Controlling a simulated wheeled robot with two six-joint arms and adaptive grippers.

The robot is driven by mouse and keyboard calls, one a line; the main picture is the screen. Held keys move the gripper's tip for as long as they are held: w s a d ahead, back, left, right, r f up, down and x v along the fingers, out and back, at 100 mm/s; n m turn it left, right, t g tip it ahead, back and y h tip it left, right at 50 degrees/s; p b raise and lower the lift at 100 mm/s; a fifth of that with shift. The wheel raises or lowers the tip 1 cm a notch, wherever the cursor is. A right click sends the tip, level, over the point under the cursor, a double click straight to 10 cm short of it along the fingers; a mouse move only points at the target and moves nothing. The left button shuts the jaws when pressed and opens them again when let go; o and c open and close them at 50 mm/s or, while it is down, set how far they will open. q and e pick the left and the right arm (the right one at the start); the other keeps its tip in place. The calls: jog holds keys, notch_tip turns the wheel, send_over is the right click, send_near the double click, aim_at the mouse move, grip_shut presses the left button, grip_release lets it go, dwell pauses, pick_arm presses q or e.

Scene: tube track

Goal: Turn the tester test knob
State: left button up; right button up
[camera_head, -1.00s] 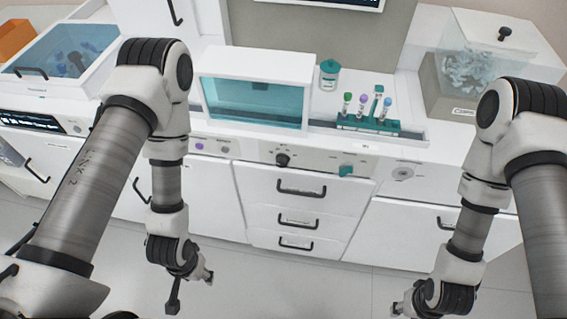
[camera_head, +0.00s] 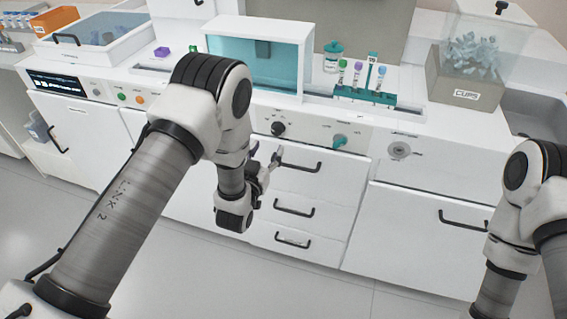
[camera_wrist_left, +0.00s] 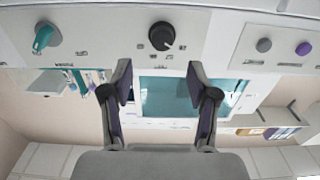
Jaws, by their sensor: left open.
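A round black knob (camera_head: 277,128) and a teal lever-shaped knob (camera_head: 340,141) sit on the white front panel above the drawers. Their labels are too small to read. In the left wrist view, the picture is upside down; the black knob (camera_wrist_left: 162,37) is just beyond the fingertips, nearly midway between them, and the teal knob (camera_wrist_left: 42,37) is off to the left. My left gripper (camera_head: 266,157) is open and empty, in front of the cabinet slightly below the black knob; it also shows in the left wrist view (camera_wrist_left: 158,72). My right gripper is out of view.
Drawer handles (camera_head: 300,166) stick out below the panel, close to my left gripper. On the counter stand a teal-windowed box (camera_head: 262,58), a tube rack (camera_head: 365,97) and a cup bin (camera_head: 465,84). The floor in front is clear.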

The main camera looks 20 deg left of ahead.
aim_at(276, 132)
pick_arm(q)
jog(key=w+p, duration=0.1)
jog(key=w, duration=0.6)
jog(key=shift+w+f, duration=0.1)
jog(key=shift+w, duration=0.1)
jog(key=shift+w+a+f, duration=0.1)
jog(key=shift+w+f, duration=0.05)
jog(key=shift+w, duration=0.3)
jog(key=shift+s, duration=0.1)
jog(key=shift+c, duration=0.7)
jog(key=shift+r, duration=0.2)
grip_shut()
